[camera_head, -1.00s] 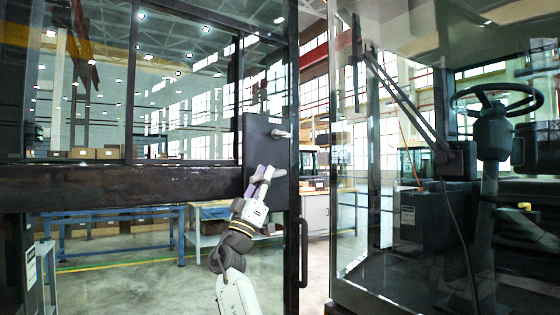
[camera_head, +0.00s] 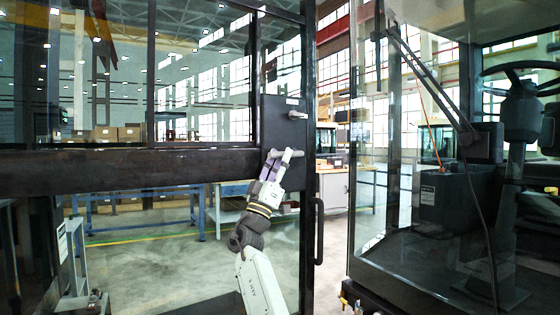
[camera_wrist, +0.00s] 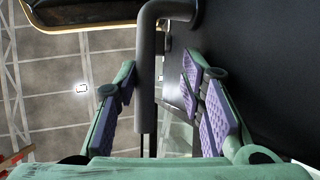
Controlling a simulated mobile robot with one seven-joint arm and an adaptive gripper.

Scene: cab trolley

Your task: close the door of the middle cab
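The cab door (camera_head: 200,162) is a dark frame with large glass panes, standing open at the left. A grey lever handle (camera_head: 297,115) sticks out from its dark lock panel (camera_head: 285,135). My gripper (camera_head: 283,155) is just below the lever, in front of the panel. In the wrist view, my gripper (camera_wrist: 155,88) is open, its purple-padded fingers apart. A grey bent bar, seemingly the handle (camera_wrist: 147,75), shows between the fingers; I cannot tell how deep it lies or whether it touches them. The cab (camera_head: 440,240) is at the right.
A dark pull bar (camera_head: 319,232) is on the door's free edge. A narrow gap separates that edge from the cab in the picture. A steering wheel (camera_head: 515,70) is inside the cab. Blue workbenches (camera_head: 140,192) stand behind the glass. Some floor (camera_head: 190,255) shows clear.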

